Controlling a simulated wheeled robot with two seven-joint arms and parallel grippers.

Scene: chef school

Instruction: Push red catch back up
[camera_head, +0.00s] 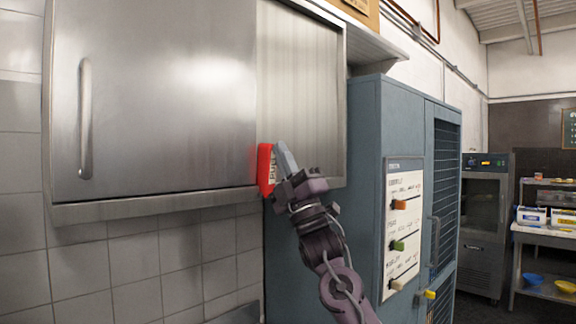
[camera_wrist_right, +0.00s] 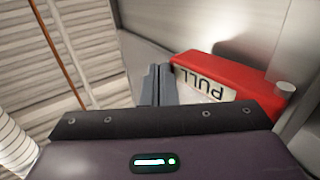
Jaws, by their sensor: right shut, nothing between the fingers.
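The red catch (camera_head: 265,168) sits at the lower edge of the steel wall cabinet (camera_head: 160,100), where the sliding door meets the lighter panel. In the right wrist view the red catch (camera_wrist_right: 235,77) shows a white label reading PULL and a small metal pin at its right end. My right gripper (camera_head: 284,152) is shut and empty, its fingers pointing up just right of the catch. In the right wrist view the right gripper's fingers (camera_wrist_right: 157,86) are together close beside the catch's label end; I cannot tell whether they touch. My left gripper is not in view.
A blue-grey locker (camera_head: 400,120) stands right of the cabinet, near my right arm. It carries a white panel (camera_head: 402,225) with coloured sliders. An oven (camera_head: 484,220) and a shelf with bowls (camera_head: 545,235) are farther back. Tiled wall lies below the cabinet.

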